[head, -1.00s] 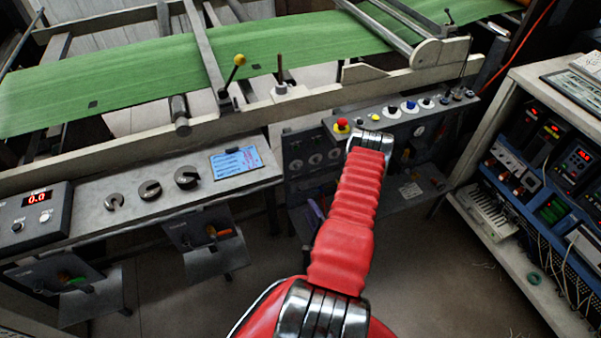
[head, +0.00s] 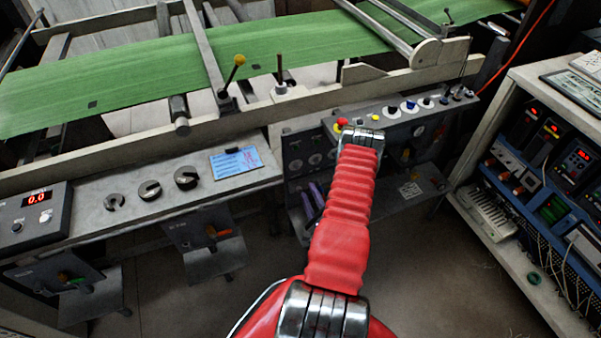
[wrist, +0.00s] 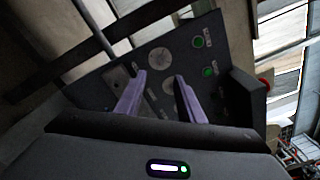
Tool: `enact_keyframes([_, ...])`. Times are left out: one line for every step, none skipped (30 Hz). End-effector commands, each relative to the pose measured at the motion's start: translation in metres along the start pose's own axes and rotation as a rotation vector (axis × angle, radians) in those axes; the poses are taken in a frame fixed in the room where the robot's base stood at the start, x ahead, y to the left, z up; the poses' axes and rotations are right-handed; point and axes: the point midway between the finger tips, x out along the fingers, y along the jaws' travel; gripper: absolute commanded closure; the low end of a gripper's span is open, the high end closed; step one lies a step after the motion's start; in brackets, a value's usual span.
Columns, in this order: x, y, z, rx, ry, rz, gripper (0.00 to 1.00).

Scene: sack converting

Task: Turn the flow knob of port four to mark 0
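My gripper shows in the wrist view (wrist: 160,77) as two purple fingers held apart with nothing between them. In the head view its purple fingers (head: 316,196) show partly behind my red arm, in front of the dark lower panel (head: 297,150). In the wrist view, the dark panel (wrist: 100,88) faces the fingers. A pale round dial (wrist: 159,58) lies just beyond the fingertips, and a smaller round dial (wrist: 168,88) shows between the fingers. I cannot tell which control is the port four flow knob, nor read any mark.
In the wrist view, green buttons (wrist: 198,42) sit right of the fingers and a dark block (wrist: 245,97) stands farther right. In the head view, a control box with a red button (head: 341,124) overhangs the panel. A rack of instruments (head: 545,200) stands at right.

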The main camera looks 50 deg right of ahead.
Motion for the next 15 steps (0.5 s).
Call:
enact_keyframes([0.009, 0.0, 0.001, -0.002, -0.004, -0.001, 0.65])
enact_keyframes([0.013, 0.0, 0.001, -0.002, -0.005, -0.001, 0.65])
enact_keyframes([0.019, 0.0, 0.001, -0.003, -0.004, 0.0, 0.65])
enact_keyframes([0.024, 0.0, 0.001, -0.003, -0.004, 0.0, 0.65])
enact_keyframes([0.029, 0.0, 0.002, -0.002, -0.004, -0.001, 0.65])
enact_keyframes([0.035, 0.0, 0.002, -0.001, -0.005, -0.001, 0.65])
enact_keyframes([0.04, 0.0, 0.001, -0.002, -0.003, -0.001, 0.65])
enact_keyframes([0.044, 0.0, 0.001, -0.002, -0.003, 0.0, 0.65])
enact_keyframes([0.051, 0.0, 0.001, -0.002, -0.005, -0.001, 0.65])
enact_keyframes([0.055, 0.0, 0.001, -0.001, -0.004, -0.001, 0.65])
enact_keyframes([0.059, 0.0, 0.001, -0.001, -0.003, -0.001, 0.65])
enact_keyframes([0.066, 0.0, 0.001, -0.002, -0.004, -0.001, 0.65])
enact_keyframes([0.07, 0.0, 0.001, -0.001, -0.004, 0.0, 0.65])
enact_keyframes([0.075, 0.0, 0.001, -0.001, -0.004, 0.0, 0.65])
enact_keyframes([0.081, 0.0, 0.001, -0.002, -0.003, -0.001, 0.65])
